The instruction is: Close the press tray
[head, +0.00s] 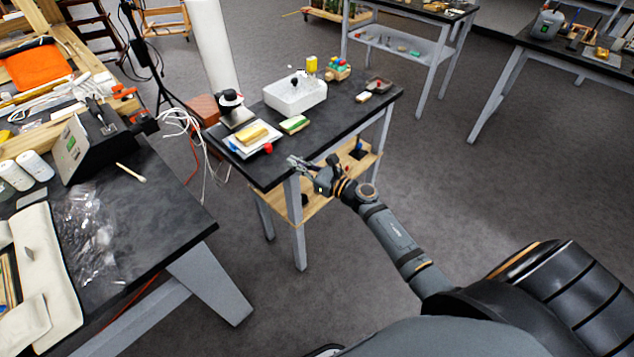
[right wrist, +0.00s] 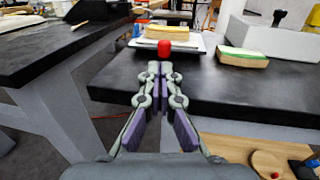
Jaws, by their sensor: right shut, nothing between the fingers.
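The press tray (head: 243,148) is a thin white tray on the left end of the small black-topped table, with a yellow block (head: 251,134) on it. A red knob (head: 268,148) is at its near edge. In the right wrist view the red knob (right wrist: 164,47) shows just beyond my fingertips, in front of the white tray (right wrist: 188,43). My right gripper (head: 291,160) is shut and empty at the table's near edge, to the right of the knob and apart from it in the head view. It also shows in the right wrist view (right wrist: 160,68). My left gripper is not in view.
A green-and-tan block (head: 294,125) lies right of the tray, with a white basin (head: 295,94) behind it. A black-and-white device (head: 234,108) stands behind the tray. A wooden lower shelf (head: 324,193) sits below the tabletop (head: 335,117). A cluttered bench (head: 170,210) stands left.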

